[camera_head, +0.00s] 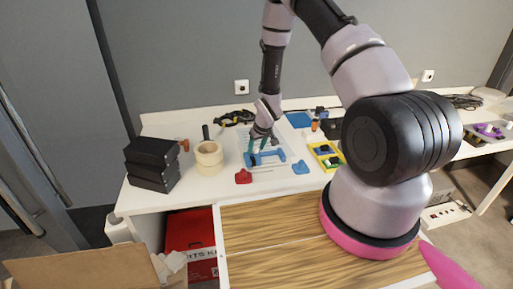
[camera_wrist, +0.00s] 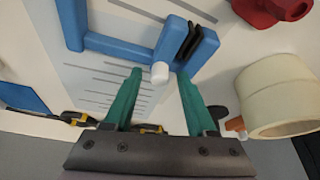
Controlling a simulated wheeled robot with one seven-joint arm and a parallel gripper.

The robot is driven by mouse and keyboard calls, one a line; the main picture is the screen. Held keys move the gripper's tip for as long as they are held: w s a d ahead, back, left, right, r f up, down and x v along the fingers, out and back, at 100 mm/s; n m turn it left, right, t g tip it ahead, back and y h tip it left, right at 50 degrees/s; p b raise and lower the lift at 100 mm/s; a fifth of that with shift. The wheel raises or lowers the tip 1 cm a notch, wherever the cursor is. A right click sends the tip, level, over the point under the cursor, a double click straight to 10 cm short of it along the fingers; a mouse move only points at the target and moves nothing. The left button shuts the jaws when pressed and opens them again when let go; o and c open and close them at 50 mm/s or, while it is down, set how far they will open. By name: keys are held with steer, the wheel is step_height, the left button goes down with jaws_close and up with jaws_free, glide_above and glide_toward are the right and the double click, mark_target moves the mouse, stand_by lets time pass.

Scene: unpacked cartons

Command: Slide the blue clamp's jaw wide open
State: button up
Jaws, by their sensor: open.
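The blue clamp (camera_head: 268,157) lies on a white printed sheet on the white table in the head view. In the wrist view its blue bar (camera_wrist: 118,46) runs across the top, with an end block at the left. A sliding blue jaw (camera_wrist: 203,50) with black inserts is at the right, and a white round tip (camera_wrist: 160,73) sticks out beside it. My gripper (camera_head: 262,147) is above the clamp. In the wrist view my gripper (camera_wrist: 157,80) has its two green fingers apart and empty, with the white tip near the gap between them. Contact cannot be told.
A tape roll (camera_head: 208,155) stands left of the clamp, with black boxes (camera_head: 152,163) farther left. A red part (camera_head: 243,177) and a small blue part (camera_head: 300,168) lie in front. A yellow tray (camera_head: 327,156) is at the right. A yellow-black tool (camera_head: 235,118) lies behind.

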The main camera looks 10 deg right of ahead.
jaws_close()
stand_by(1.4)
